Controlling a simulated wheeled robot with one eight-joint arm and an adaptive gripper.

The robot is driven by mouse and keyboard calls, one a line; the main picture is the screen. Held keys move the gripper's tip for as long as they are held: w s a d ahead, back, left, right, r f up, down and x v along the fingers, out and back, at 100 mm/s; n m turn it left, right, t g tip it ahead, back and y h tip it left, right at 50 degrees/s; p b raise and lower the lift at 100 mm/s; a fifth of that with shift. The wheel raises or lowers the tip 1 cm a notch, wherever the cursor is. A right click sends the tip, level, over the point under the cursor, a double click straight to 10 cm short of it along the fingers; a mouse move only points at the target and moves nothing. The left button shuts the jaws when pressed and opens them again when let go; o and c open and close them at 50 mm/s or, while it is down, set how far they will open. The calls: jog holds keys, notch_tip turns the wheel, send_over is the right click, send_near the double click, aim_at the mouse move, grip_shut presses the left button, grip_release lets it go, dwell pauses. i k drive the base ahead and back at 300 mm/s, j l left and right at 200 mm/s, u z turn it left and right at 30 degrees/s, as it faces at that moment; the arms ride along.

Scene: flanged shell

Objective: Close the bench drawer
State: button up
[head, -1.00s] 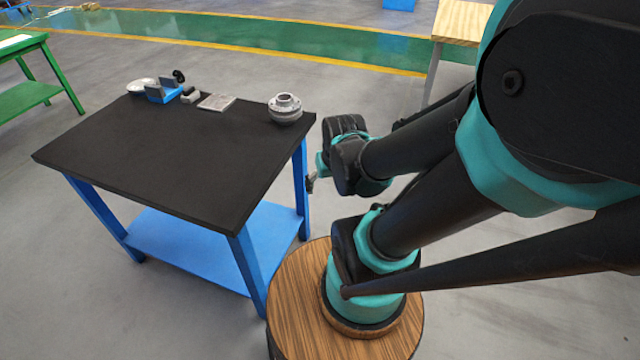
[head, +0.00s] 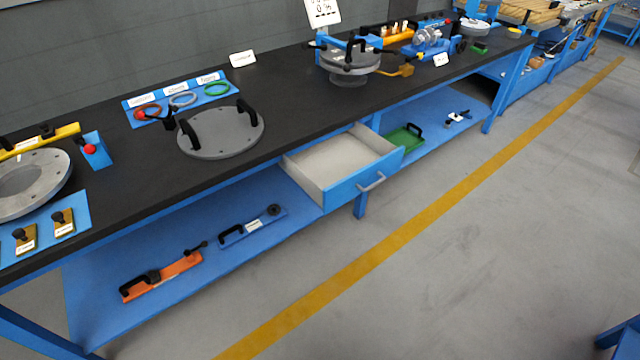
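The bench drawer (head: 352,190) has a blue front and a pale, empty-looking inside. It stands pulled out from under the black bench top (head: 120,190), near the middle of the head view. Its grey bar handle (head: 373,182) is on the blue front, facing the aisle. My gripper is not in the head view now, so its state and its place relative to the drawer are hidden.
On the bench top lie a grey round plate with black handles (head: 222,132), a flanged assembly (head: 348,60) and colored rings on a blue board (head: 181,99). The lower shelf (head: 110,280) holds tools. The grey floor (head: 470,240) before the drawer looks clear.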

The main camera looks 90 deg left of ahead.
aim_at(333, 171)
jog(key=u, duration=2.95)
jog(key=l+z, duration=0.25)
jog(key=z, duration=0.2)
